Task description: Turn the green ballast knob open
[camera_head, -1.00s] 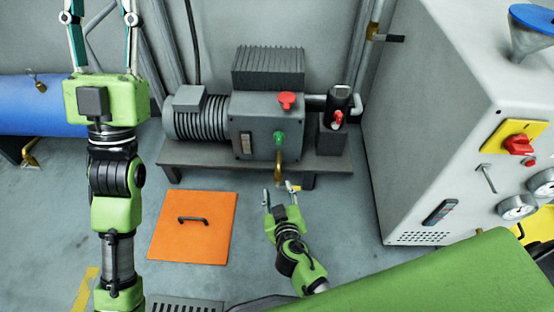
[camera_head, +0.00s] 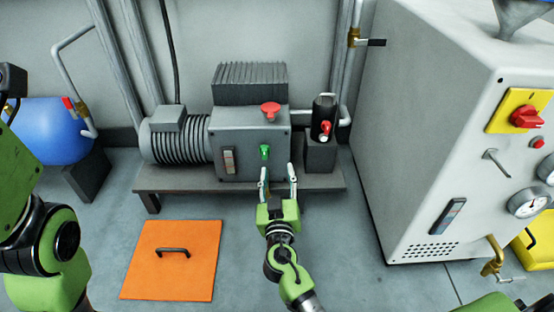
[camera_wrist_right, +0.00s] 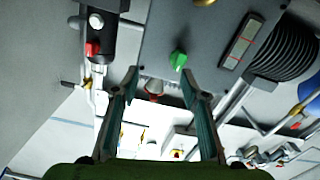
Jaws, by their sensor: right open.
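The green ballast knob (camera_head: 265,151) sits on the front face of the grey pump box (camera_head: 240,140), right of a sight gauge. My right gripper (camera_head: 278,171) is open and empty, just below and slightly right of the knob in the head view. In the right wrist view the knob (camera_wrist_right: 178,60) shows beyond the fingertips of my right gripper (camera_wrist_right: 160,76), nearer the right-hand finger. A gap seems to remain between fingers and knob; contact does not show. My left arm is at the left edge; its fingers are not seen.
A red knob (camera_head: 270,108) tops the pump box. A black cylinder (camera_head: 323,117) with a red valve stands to its right. The pump bench (camera_head: 165,184) stands behind an orange floor hatch (camera_head: 147,280). A grey cabinet (camera_head: 418,135) fills the right side.

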